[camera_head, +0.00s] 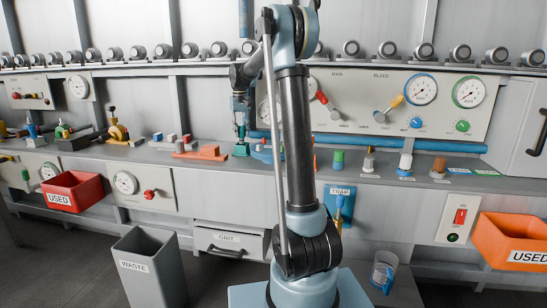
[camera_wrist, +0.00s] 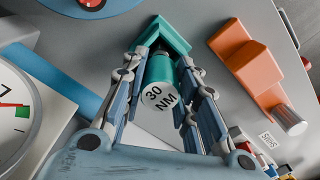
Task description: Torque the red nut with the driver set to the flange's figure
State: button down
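A teal driver (camera_wrist: 160,69) marked "30 NM" on its pale round end stands between the fingers of my gripper (camera_wrist: 163,62). Both fingers lie against its sides, with no clear gap. Its wider teal foot (camera_wrist: 166,34) shows beyond the fingertips. In the head view this teal foot (camera_head: 241,149) is at bench level under my gripper (camera_head: 240,130). A red nut (camera_wrist: 92,3) sits on a blue round flange (camera_wrist: 108,9) at the top left of the wrist view, cut by the frame edge. I cannot read a figure on the flange.
An orange tool (camera_wrist: 246,62) with a silver cylinder lies right of the teal driver. A dial gauge (camera_wrist: 12,108) is close at the left. The bench carries a blue pipe (camera_head: 370,142) and several coloured knobs. Red (camera_head: 73,191) and orange (camera_head: 513,241) "USED" bins hang in front.

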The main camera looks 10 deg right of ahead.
jog(key=shift+r, duration=2.5)
jog(key=shift+d, duration=0.1)
jog(key=s+d+r+m, duration=0.3)
jog(key=s+d, duration=0.1)
jog(key=d, duration=0.5)
jog(key=shift+s+d+r+m, duration=0.2)
jog(key=shift+s+m, duration=0.1)
jog(key=shift+m, duration=0.1)
jog(key=shift+f, duration=1.4)
dwell(0.7)
jog(key=c, duration=1.2)
grip_release()
